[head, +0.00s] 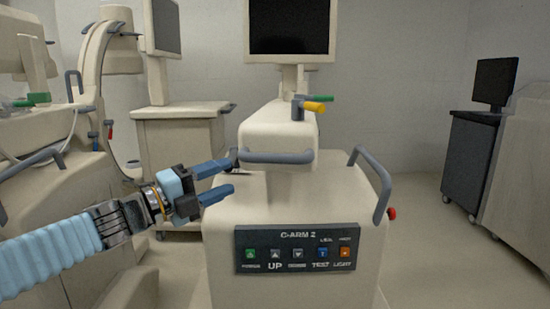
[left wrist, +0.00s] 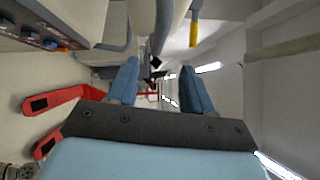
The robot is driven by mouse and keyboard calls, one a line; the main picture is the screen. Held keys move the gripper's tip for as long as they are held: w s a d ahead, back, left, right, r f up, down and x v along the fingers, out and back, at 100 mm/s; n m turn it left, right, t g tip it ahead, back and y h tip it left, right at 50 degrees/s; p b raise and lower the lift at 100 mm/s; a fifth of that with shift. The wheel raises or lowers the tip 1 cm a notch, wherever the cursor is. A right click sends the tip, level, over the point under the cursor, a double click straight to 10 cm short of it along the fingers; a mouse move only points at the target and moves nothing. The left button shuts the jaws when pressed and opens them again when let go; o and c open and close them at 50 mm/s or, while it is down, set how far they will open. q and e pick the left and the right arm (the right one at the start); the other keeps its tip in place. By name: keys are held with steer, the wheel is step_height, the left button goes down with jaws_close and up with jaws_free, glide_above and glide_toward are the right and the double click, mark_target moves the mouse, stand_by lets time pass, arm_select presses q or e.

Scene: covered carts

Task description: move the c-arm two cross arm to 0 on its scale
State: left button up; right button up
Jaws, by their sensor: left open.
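The C-arm two (head: 225,285) is a cream cart with a black panel (head: 296,250) labelled "C-ARM 2" on its front. Its cross arm (head: 275,125) is a cream beam on top, running away from me, with a grey bar handle (head: 276,158) across its near end. A scale and its reading cannot be made out. My left gripper (head: 231,177) is open and empty, its blue fingers pointing right, just left of and slightly below the handle's left end. In the left wrist view both fingers of the left gripper (left wrist: 158,78) are spread apart. My right gripper is out of view.
A grey side rail (head: 372,185) with a red knob is at the cart's right. Another cart (head: 180,150) stands behind left. A dark cabinet (head: 468,165) stands right; floor between is clear.

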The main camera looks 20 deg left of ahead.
mark_target(267, 162)
arm_select(q)
steer(key=p+x, duration=0.1)
steer(key=x, duration=1.2)
steer(key=shift+w+d, duration=0.1)
steer(key=shift+w, duration=0.1)
jaws_close()
steer(key=shift+f, duration=0.1)
